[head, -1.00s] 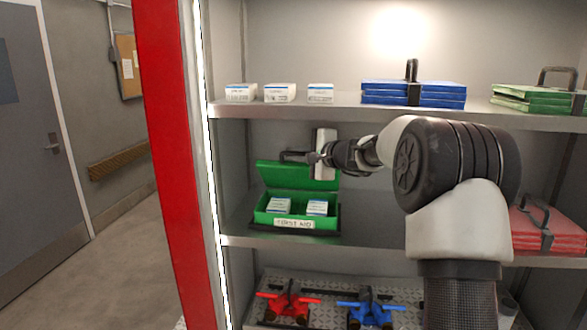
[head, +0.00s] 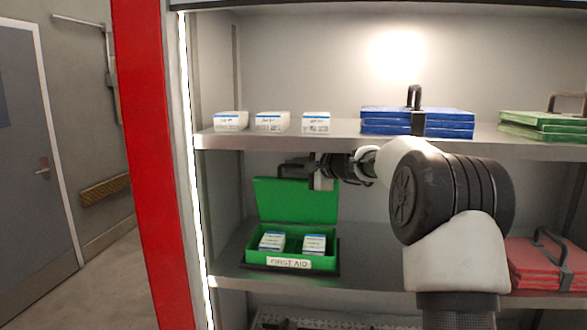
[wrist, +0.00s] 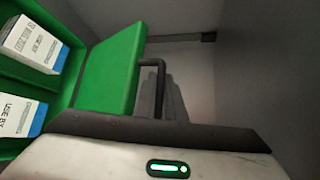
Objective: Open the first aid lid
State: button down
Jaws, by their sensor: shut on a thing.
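The first aid box (head: 255,250) is green, with a white FIRST AID label on its front, and sits on the middle shelf. Its green lid (head: 297,203) stands raised and close to upright at the back; it also shows in the wrist view (wrist: 113,72). Two white cartons (head: 271,241) (head: 314,244) lie inside the open box. My gripper (head: 291,170) is at the lid's top edge, just under the upper shelf, and is shut on the lid's dark handle (wrist: 154,66). The exact finger contact is partly hidden.
The upper shelf (head: 345,133) is close above my gripper. It bears several white cartons, blue cases (head: 440,122) and green cases (head: 545,125). Red cases (head: 545,265) lie at the right of the middle shelf. A red post (head: 160,160) stands left.

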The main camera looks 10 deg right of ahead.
jog(key=c, duration=1.8)
grip_release()
jog(key=shift+c, duration=0.2)
jog(key=shift+s, duration=0.1)
jog(key=f+b+v, duration=0.1)
jog(key=b+v, duration=0.1)
jog(key=v, duration=0.5)
jog(key=f+b+v, duration=0.2)
jog(key=b+v, duration=0.1)
jog(key=v, duration=0.4)
jog(key=shift+s+d+r, duration=0.25)
jog(key=shift+s+d, duration=0.05)
jog(key=shift+s, duration=0.25)
